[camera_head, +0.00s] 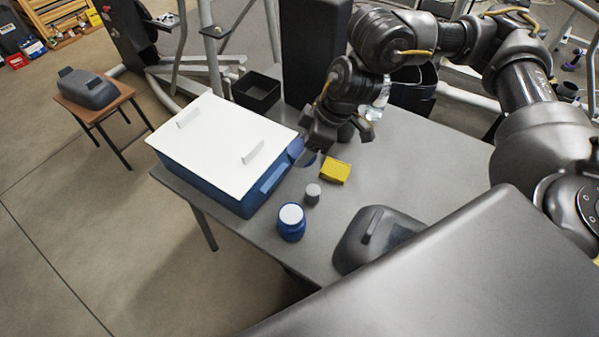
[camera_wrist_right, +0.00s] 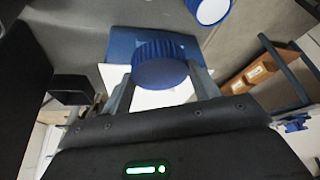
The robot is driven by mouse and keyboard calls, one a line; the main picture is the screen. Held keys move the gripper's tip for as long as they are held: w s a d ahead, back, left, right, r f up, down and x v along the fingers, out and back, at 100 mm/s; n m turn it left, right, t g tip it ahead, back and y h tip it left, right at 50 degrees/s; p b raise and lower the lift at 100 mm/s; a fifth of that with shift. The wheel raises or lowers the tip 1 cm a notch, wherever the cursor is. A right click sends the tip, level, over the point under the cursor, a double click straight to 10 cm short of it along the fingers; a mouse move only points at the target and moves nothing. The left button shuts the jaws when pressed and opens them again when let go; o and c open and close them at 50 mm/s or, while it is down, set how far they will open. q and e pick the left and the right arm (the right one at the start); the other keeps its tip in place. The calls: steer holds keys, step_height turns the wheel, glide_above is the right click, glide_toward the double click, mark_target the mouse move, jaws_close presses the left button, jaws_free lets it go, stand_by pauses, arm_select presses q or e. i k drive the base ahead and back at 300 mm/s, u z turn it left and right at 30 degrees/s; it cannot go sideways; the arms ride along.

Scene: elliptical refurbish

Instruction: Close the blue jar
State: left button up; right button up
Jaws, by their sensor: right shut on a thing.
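The blue jar (camera_head: 291,230) stands upright on the grey table, its round top pale and uncovered by a blue lid. It shows at the top edge of the right wrist view (camera_wrist_right: 228,17), apart from my gripper. My right gripper (camera_head: 308,150) is shut on a ridged blue lid (camera_wrist_right: 161,66), held between its two fingers (camera_wrist_right: 160,84). In the head view the lid (camera_head: 296,149) shows partly at the gripper, beyond the jar and beside the right end of the large box. My left gripper is in neither view.
A large blue box with a white lid (camera_head: 220,135) stands left of the jar. A small grey container (camera_head: 312,194), a yellow box (camera_head: 336,170) and a dark grey case (camera_head: 358,240) are near the jar. A black open bin (camera_head: 257,92) stands behind. The table's right side (camera_head: 440,165) is clear.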

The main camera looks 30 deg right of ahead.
mark_target(291, 219)
steer(key=z, duration=0.9)
steer(key=k, duration=1)
steer(key=u, duration=0.1)
